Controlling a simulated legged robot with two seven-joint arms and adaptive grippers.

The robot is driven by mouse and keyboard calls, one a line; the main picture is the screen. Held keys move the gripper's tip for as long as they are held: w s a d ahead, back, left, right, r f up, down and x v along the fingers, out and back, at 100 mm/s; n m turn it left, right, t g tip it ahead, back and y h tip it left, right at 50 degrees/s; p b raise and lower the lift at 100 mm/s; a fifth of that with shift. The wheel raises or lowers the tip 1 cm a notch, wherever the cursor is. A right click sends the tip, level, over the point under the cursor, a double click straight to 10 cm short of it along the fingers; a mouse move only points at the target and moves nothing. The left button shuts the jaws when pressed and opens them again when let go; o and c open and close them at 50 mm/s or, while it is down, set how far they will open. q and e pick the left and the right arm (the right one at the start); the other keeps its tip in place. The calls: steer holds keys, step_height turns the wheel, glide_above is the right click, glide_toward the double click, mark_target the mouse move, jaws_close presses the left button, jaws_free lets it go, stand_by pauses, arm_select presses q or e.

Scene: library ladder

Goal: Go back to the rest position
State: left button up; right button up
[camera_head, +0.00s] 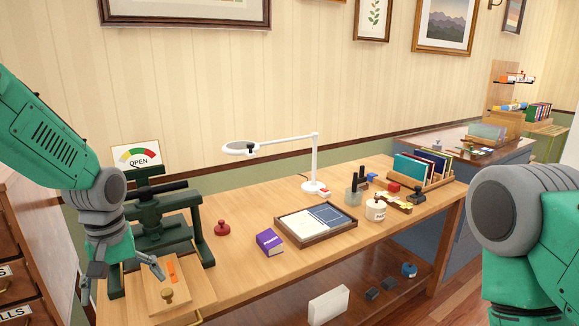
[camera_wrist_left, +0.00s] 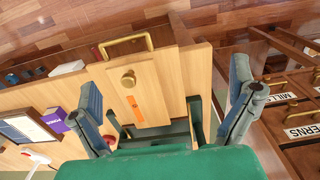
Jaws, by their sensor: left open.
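My left gripper (camera_head: 126,270) is open and points down at the near left end of the wooden workbench (camera_head: 270,278). It is beside a dark green press (camera_head: 160,225) and a light wooden board (camera_head: 172,295) with a brass knob and an orange strip. In the left wrist view, the gripper (camera_wrist_left: 166,85) has its two fingers wide apart. The board (camera_wrist_left: 128,100) shows between them, and nothing is held. Only part of my right arm shows at the right edge of the head view; its gripper is out of view.
A purple box (camera_head: 269,242), a red knobbed object (camera_head: 222,228), a framed tray (camera_head: 337,218) and a white lamp (camera_head: 315,165) stand on the bench. Labelled drawers (camera_head: 18,270) are close on the left. The bench's front middle is clear.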

arm_select(q)
steer(key=s+d+f+m+b, duration=0.1)
steer(key=s+d+f+m, duration=0.1)
steer(key=s+f, duration=0.65)
steer(key=s+d+f+m+b, duration=0.1)
steer(key=s+f, duration=0.4)
steer(key=f, duration=0.7)
steer(key=s+f+m, duration=0.2)
steer(key=s+f, duration=0.1)
steer(key=s, duration=0.5)
steer(key=s+f+m+b, duration=0.1)
steer(key=s+f, duration=0.3)
steer(key=s, duration=0.5)
steer(key=shift+d+f+m+t, duration=0.25)
steer(key=shift+m+t, duration=0.05)
steer(key=shift+m, duration=0.1)
arm_select(e)
step_height(320, 180, down, 3)
steer(key=shift+s+f, duration=0.15)
steer(key=shift+f, duration=0.05)
arm_select(q)
steer(key=shift+w, duration=0.1)
